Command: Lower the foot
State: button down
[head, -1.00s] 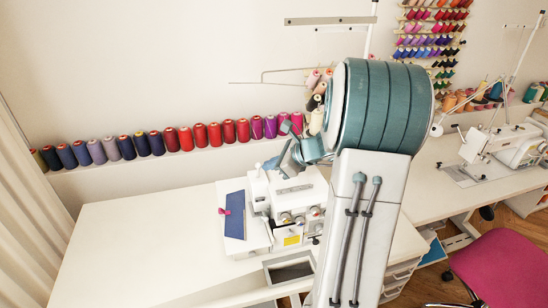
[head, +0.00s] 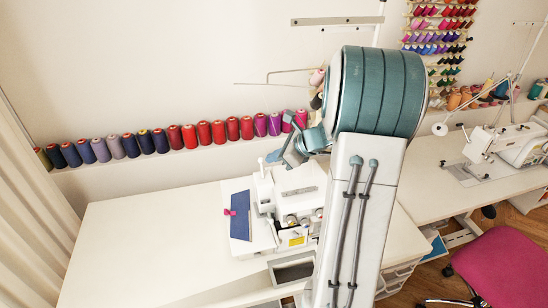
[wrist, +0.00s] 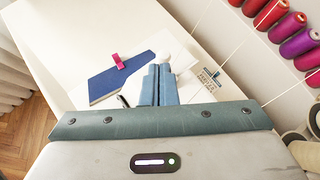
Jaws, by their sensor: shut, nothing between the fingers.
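A white sewing machine (head: 302,178) stands on the white table. Its upper body and part of its front show in the head view. Its presser foot and the foot's lever cannot be made out. A blue fabric piece (head: 240,215) with a pink clip (head: 229,212) lies on the machine's left side; the fabric also shows in the wrist view (wrist: 106,83). My gripper (wrist: 160,68) is shut and empty, with its blue fingers pointing toward the machine, which they partly hide. In the head view my gripper (head: 274,159) is just above and behind the machine's top.
A row of thread spools (head: 203,134) stands on a wall ledge behind the table. The table's left part (head: 130,250) is clear. A second sewing machine (head: 510,145) and a pink chair (head: 505,268) are at the right.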

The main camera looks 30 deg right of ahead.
jog(key=shift+r, duration=0.25)
jog(key=s+d+r, duration=0.5)
jog(key=d+r, duration=0.3)
jog(key=r, duration=0.1)
jog(key=shift+s+b, duration=0.25)
jog(key=shift+b, duration=0.15)
jog(key=shift+d, duration=0.1)
jog(key=shift+f, duration=0.1)
